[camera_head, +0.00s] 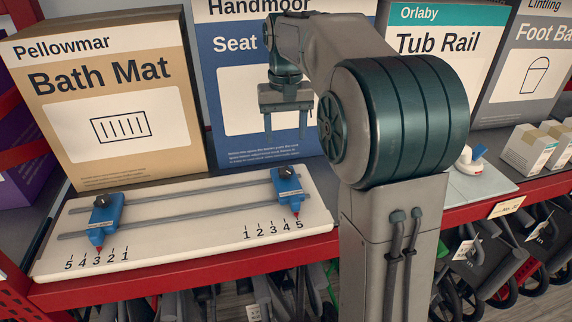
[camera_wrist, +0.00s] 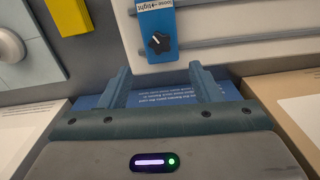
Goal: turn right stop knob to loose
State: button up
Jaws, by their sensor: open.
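The right stop (camera_head: 287,189) is a blue block on two grey rails of a white board (camera_head: 190,240). Its red pointer is by the 5 of the right scale. Its dark right stop knob (camera_head: 285,171) sits on top. In the wrist view the star-shaped black knob (camera_wrist: 158,42) is on the blue stop (camera_wrist: 154,18), beside a label reading loose and tight. I cannot tell which word the knob points to. My gripper (camera_head: 286,128) is open and empty above and behind the knob. Its fingers (camera_wrist: 160,82) are apart from the knob.
The left stop (camera_head: 104,222) is on the same rails near its 3. A Bath Mat box (camera_head: 110,100) and a blue Seat box (camera_head: 240,90) stand behind the board. A white-and-red item with a blue part (camera_head: 468,161) lies right of my arm. A red shelf edge (camera_head: 190,267) runs in front.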

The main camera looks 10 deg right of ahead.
aim_at(286, 171)
notch_tip(286, 171, down, 10)
jog(key=shift+f+p, duration=0.15)
jog(key=shift+p, duration=0.3)
jog(key=c, duration=1)
